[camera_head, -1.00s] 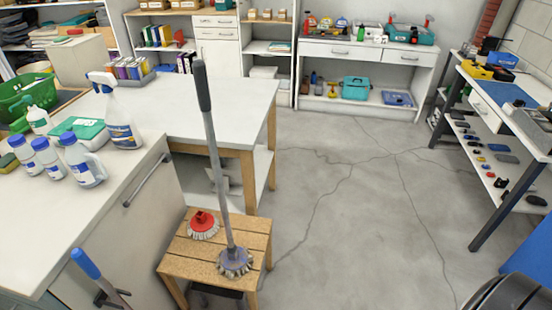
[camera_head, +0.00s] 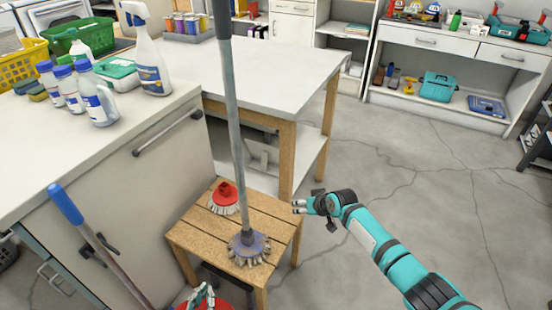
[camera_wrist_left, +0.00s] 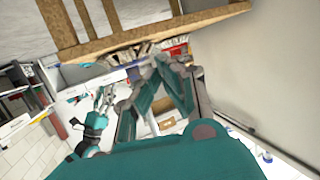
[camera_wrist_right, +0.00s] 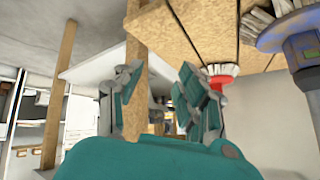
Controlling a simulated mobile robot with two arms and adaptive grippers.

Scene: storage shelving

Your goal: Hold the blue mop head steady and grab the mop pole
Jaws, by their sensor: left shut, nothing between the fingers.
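The blue mop head (camera_head: 249,247) with grey bristles rests on a slatted wooden stool (camera_head: 203,241). Its grey pole (camera_head: 233,110) rises from it, leaning slightly left, its top out of frame. In the right wrist view the blue mop head (camera_wrist_right: 302,45) is at upper right. My right gripper (camera_head: 299,206) is to the right of the pole, near the stool's right edge. Its fingers (camera_wrist_right: 160,75) are apart with nothing held. My left gripper (camera_head: 205,292) is low in front of the stool, mostly cut off by the frame. Its fingertips (camera_wrist_left: 165,65) are together and empty.
A red brush head (camera_head: 225,196) lies on the stool behind the mop head. A blue-handled tool (camera_head: 68,204) leans at the cabinet on the left. A white-topped table (camera_head: 275,90) stands behind the stool.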

